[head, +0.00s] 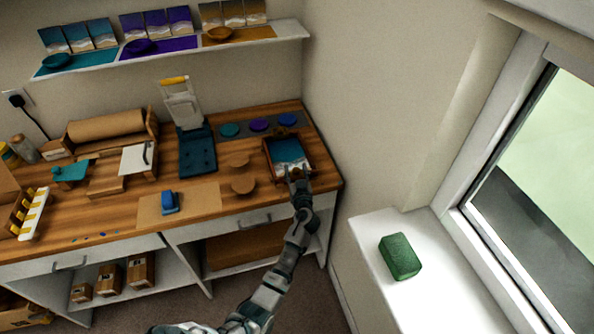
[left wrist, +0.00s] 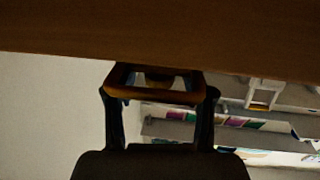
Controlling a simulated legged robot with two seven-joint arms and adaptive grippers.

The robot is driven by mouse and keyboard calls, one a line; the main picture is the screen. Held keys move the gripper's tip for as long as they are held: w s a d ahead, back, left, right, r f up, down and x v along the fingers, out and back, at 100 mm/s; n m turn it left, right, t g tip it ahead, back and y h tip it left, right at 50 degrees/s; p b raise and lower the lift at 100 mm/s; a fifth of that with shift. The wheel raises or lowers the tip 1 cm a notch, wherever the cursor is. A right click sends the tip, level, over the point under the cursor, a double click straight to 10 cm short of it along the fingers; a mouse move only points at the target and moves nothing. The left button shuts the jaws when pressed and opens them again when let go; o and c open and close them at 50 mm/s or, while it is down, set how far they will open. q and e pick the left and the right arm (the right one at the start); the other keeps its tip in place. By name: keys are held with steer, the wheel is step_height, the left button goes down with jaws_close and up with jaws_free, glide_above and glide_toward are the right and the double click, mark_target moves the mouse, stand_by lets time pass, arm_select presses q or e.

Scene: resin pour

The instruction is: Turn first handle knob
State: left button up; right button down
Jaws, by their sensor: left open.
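A wooden tray (head: 268,146) with a teal and white wave panel (head: 287,152) inside sits at the right end of the wooden counter. My left gripper (head: 297,172) is at the tray's front edge, with its fingers pointing toward it. In the left wrist view my left gripper (left wrist: 160,95) is open, and a brown loop-shaped wooden piece (left wrist: 150,97) shows between and just beyond its fingertips. Whether the fingers touch it is unclear. No handle knob can be clearly made out; the gripper hides part of the tray's front. My right gripper is not in view.
Teal, purple and blue round pieces (head: 258,124) lie on a grey strip behind the tray. Round wooden pieces (head: 243,184) lie to its left. A drawer handle (head: 256,220) is below. A green block (head: 400,256) rests on the white windowsill at right.

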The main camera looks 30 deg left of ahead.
arm_select(q)
steer(key=shift+w+a+f, duration=0.1)
steer(key=shift+w+a, duration=0.05)
steer(key=shift+a, duration=0.2)
steer(key=shift+d, duration=0.35)
steer(key=c, duration=0.3)
steer(key=shift+d+r, duration=0.25)
jaws_close()
steer(key=shift+a+f, duration=0.1)
steer(key=shift+a, duration=0.3)
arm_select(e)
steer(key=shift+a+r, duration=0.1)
arm_select(q)
steer(key=shift+d, duration=0.1)
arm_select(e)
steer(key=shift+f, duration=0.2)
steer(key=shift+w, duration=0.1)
